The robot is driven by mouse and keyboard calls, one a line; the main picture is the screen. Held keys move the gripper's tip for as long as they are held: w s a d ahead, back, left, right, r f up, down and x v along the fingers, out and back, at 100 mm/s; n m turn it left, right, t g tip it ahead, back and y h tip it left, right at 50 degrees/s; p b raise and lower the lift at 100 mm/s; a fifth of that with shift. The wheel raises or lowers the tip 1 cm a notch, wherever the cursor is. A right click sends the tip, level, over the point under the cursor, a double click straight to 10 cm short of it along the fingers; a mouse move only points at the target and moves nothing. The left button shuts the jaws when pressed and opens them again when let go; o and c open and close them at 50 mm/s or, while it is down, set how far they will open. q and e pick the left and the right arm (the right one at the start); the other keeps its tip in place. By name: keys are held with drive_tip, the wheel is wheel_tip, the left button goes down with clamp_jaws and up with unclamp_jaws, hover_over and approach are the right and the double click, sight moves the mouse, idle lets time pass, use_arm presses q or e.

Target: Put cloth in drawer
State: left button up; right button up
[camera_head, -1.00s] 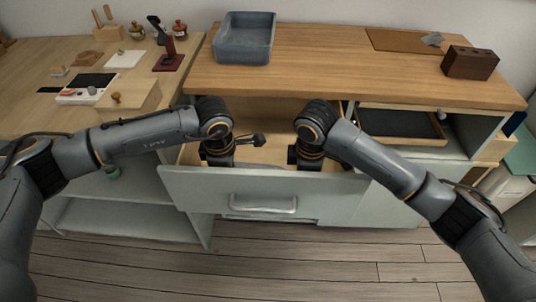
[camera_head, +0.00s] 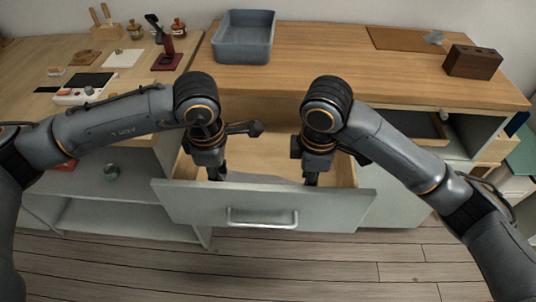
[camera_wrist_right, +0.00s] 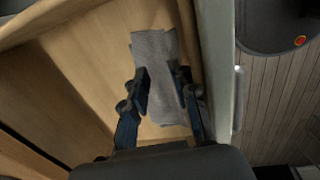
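The drawer (camera_head: 180,198) is pulled out of the cabinet, with its light wood inside showing. The grey cloth (camera_head: 252,178) lies low in it behind the front panel, partly hidden. In the right wrist view the cloth (camera_wrist_right: 154,46) lies on the drawer floor as a folded strip. My right gripper (camera_head: 311,180) points down into the drawer; in the wrist view its fingers (camera_wrist_right: 164,93) are spread above the cloth, one on each side. My left gripper (camera_head: 216,174) points down at the drawer's left part; its fingertips are too small to read.
The cabinet top (camera_head: 350,65) overhangs behind the drawer, close to my arms. It carries a blue-grey bin (camera_head: 243,38) and a dark wooden block (camera_head: 472,62). An open compartment with a dark tray (camera_head: 410,124) is to the right. Floor in front is clear.

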use_arm(q)
drive_tip(key=shift+s+d+r, duration=0.1)
drive_tip(key=shift+s+r, duration=0.15)
drive_tip(key=shift+s, duration=0.25)
use_arm(e)
drive_tip(key=shift+s+r, duration=0.25)
drive_tip(key=shift+s, duration=0.2)
